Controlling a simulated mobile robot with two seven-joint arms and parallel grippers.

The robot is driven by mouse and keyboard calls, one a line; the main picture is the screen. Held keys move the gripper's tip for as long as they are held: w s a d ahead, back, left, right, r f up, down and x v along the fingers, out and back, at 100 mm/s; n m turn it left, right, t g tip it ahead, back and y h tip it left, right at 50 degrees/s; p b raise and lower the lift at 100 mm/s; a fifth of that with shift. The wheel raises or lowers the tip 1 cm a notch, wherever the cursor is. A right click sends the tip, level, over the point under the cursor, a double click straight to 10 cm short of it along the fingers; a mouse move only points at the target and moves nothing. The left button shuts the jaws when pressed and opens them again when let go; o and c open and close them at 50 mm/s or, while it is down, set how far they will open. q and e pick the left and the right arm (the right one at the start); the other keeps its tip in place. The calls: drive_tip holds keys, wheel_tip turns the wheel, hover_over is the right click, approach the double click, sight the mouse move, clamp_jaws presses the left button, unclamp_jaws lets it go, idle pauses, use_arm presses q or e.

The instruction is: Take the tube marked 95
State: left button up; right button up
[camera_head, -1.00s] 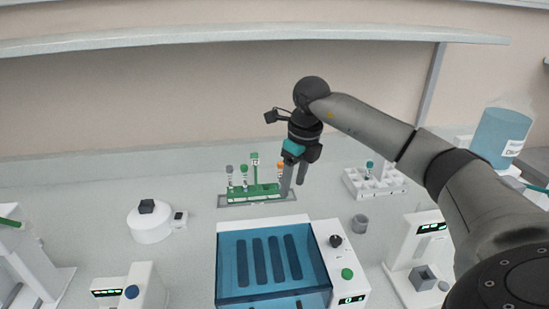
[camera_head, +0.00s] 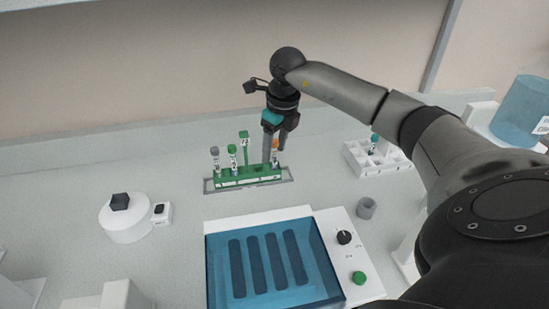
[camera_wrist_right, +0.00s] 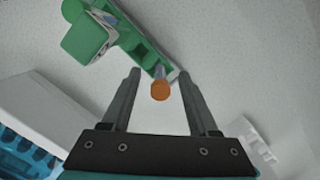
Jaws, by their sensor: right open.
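A green tube rack (camera_head: 247,175) stands on the bench behind the blue-lidded device. It holds a grey-capped tube (camera_head: 215,158), a green-capped tube (camera_head: 232,157) and, at its right end, an orange-capped tube (camera_head: 276,146). The labels are too small to read surely, so I cannot tell which is 95. My right gripper (camera_head: 274,150) is open at the right end of the rack. In the right wrist view, the orange cap (camera_wrist_right: 160,91) lies between the open fingers (camera_wrist_right: 160,76), apart from both. My left gripper is not in view.
A green numbered flag (camera_head: 244,136) rises from the rack close left of the gripper. The blue-lidded device (camera_head: 270,262) stands in front. A white rack (camera_head: 391,160) with a teal-capped tube (camera_head: 374,138) and a grey cup (camera_head: 366,208) are at right. A white round device (camera_head: 126,222) is at left.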

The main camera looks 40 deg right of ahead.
drive_tip(key=shift+w+f, duration=0.2)
drive_tip(key=shift+f, duration=1.05)
drive_tip(key=shift+c, duration=0.3)
clamp_jaws()
